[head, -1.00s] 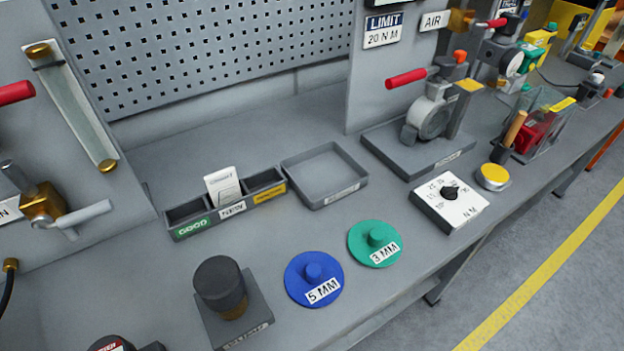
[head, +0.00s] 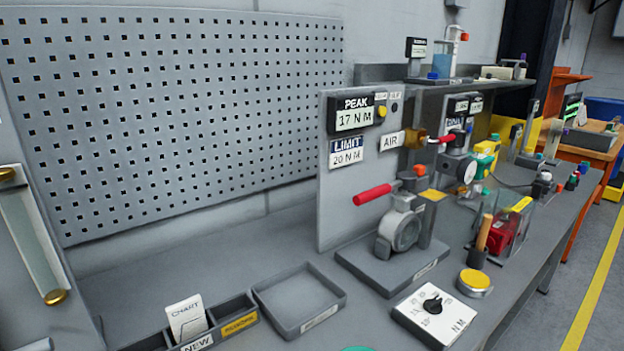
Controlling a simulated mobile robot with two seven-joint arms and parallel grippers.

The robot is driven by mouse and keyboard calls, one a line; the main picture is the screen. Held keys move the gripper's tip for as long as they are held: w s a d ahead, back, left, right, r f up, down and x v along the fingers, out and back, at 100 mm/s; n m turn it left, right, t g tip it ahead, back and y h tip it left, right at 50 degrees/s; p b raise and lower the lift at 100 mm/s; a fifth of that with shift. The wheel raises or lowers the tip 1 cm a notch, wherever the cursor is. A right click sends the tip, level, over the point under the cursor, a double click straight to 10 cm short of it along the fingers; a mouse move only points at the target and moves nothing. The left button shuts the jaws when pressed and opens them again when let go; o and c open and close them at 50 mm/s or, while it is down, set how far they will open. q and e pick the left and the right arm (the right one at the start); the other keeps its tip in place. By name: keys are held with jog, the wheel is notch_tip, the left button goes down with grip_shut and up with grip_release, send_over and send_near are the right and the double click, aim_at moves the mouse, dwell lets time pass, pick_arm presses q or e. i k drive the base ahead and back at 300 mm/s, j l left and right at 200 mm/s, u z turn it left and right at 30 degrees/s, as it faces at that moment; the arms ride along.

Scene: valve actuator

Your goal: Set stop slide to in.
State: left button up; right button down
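I cannot make out a part labelled as the stop slide in the head view. A grey valve body (head: 402,228) stands on a grey base plate (head: 372,268) right of centre. It has a red lever handle (head: 372,195) pointing left and an orange cap (head: 420,170) on top. Neither of my grippers is in view.
An upright panel carries PEAK 17 N M (head: 354,112) and LIMIT 20 N M (head: 346,151) displays. A white dial box (head: 434,312), a yellow button (head: 474,281) and an empty grey tray (head: 298,300) lie in front. Green and red devices stand farther right.

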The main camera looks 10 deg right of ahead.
aim_at(419, 170)
jog(key=i+l+u, duration=0.1)
jog(key=l, duration=0.35)
jog(key=i+l, duration=0.25)
jog(key=l, duration=0.2)
jog(key=i+l+u, duration=0.15)
jog(key=l, duration=0.3)
jog(key=i+l+u, duration=0.1)
jog(key=l, duration=0.4)
jog(key=i+l+u, duration=0.1)
jog(key=l, duration=0.35)
jog(key=i+l, duration=0.15)
jog(key=l, duration=0.35)
jog(key=u, duration=0.05)
